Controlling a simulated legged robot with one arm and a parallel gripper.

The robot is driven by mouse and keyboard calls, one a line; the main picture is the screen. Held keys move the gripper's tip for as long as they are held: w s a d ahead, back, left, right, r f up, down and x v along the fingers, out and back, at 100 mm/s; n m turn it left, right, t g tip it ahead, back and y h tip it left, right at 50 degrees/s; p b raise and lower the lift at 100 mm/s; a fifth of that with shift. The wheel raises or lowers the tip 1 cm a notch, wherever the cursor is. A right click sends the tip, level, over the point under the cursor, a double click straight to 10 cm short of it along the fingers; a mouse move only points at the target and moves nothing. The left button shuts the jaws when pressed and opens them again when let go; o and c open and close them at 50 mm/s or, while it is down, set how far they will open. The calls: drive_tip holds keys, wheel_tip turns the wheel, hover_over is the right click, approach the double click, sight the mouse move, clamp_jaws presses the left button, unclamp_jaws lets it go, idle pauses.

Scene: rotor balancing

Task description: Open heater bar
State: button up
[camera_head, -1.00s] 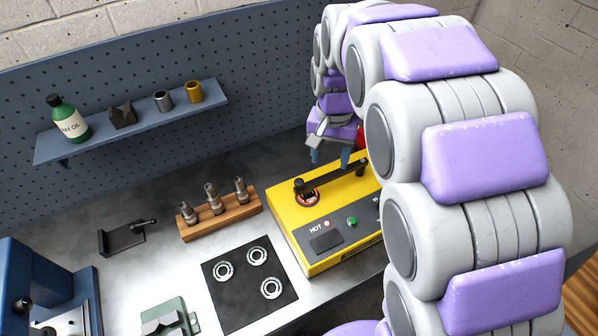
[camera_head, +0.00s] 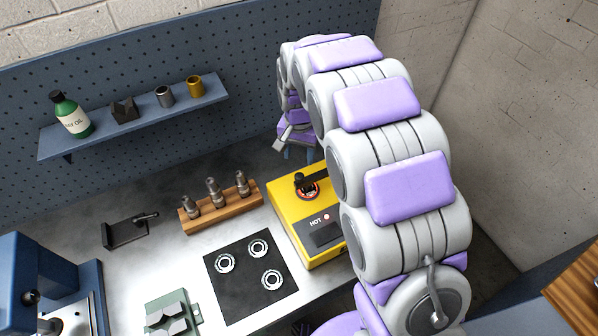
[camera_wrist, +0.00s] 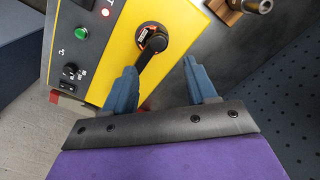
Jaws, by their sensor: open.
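The yellow heater box (camera_head: 287,211) stands on the bench, partly hidden behind my arm in the head view. The black heater bar (camera_head: 307,182) lies across its top from a round pivot with an orange-marked ring; its far part is hidden by my arm. In the wrist view the bar (camera_wrist: 147,66) runs down from its pivot, and its lower part passes out of sight by the left finger. My gripper (camera_wrist: 159,65) is open, with blue fingers apart and nothing held between them. In the head view my gripper (camera_head: 298,153) is behind the box, near the pegboard.
A wooden block with several metal tools (camera_head: 217,206) stands left of the box. A black mat with 3 bearings (camera_head: 225,288) lies in front. A shelf (camera_head: 140,125) with a green bottle hangs on the pegboard. A blue press (camera_head: 35,290) stands at the left.

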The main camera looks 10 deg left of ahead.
sight(299, 175)
wheel_tip(299, 175, down, 9)
drive_tip(key=shift+r, duration=0.1)
idle(0.4)
clamp_jaws()
idle(0.4)
